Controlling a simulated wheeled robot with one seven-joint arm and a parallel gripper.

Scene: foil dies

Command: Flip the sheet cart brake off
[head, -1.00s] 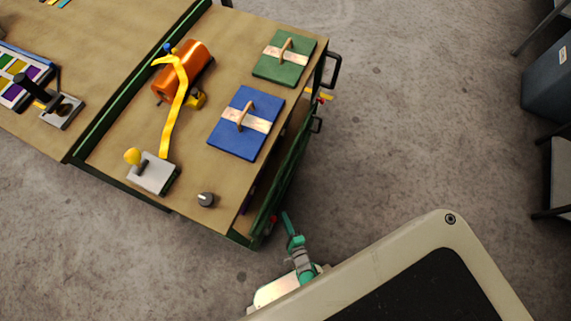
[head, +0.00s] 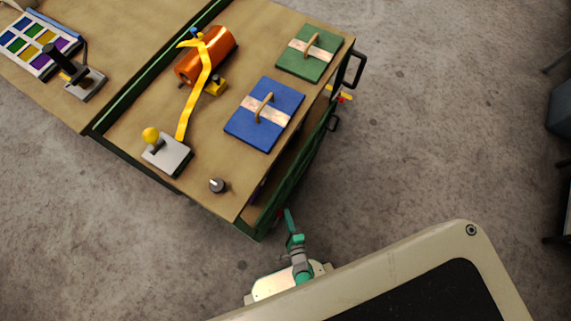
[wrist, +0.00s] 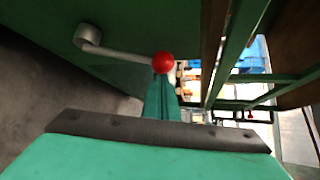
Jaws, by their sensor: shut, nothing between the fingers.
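The brake lever is a grey arm (wrist: 110,50) with a red ball knob (wrist: 163,62) on the green side panel of the cart (wrist: 60,25). In the wrist view the arm runs from a pivot at the upper left to the knob at the centre. My gripper (wrist: 163,85) is shut and empty, its teal fingertips right at the knob; I cannot tell whether they touch it. In the head view my gripper (head: 289,216) is beside the near corner of the sheet cart (head: 228,207), where the knob is mostly hidden.
On the cart top are an orange roll (head: 212,52), a yellow-knobbed lever box (head: 167,157), a dark dial (head: 217,186), a blue die (head: 250,128) and a green die (head: 297,64). Another table (head: 35,95) adjoins at left.

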